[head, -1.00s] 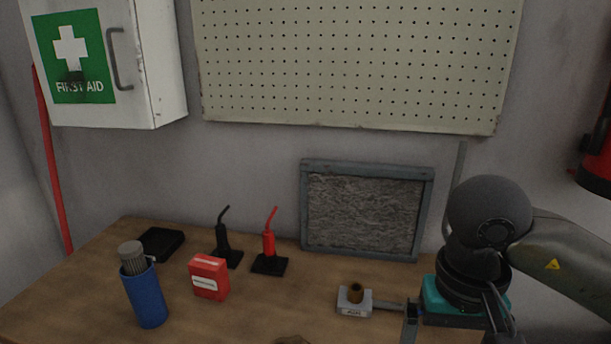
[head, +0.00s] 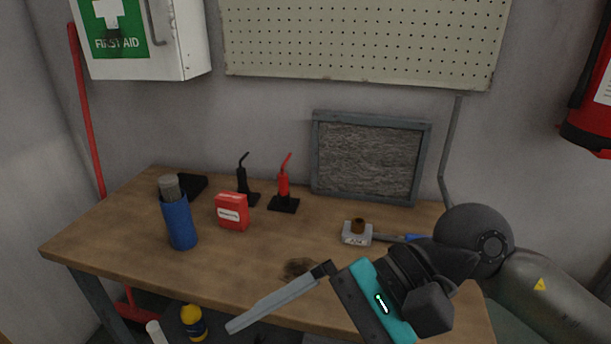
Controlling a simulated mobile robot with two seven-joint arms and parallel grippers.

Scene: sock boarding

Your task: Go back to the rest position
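My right gripper (head: 275,303) is in the lower middle of the head view, its arm coming in from the right. It hangs in front of the workbench's front edge, clear of the things on the bench. One long grey finger shows, pointing down and left from the outer end of the gripper's body. The other finger is not visible, apparently below the picture's edge. The visible finger stands far out and I see nothing held. My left gripper is not in view.
The wooden workbench (head: 130,240) carries a blue cylinder (head: 180,224), a red box (head: 232,212), black and red bent-tube items, a grey framed panel (head: 365,160) and a small grey block (head: 356,238). A yellow-capped bottle (head: 193,322) stands below. A fire extinguisher (head: 590,110) hangs right.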

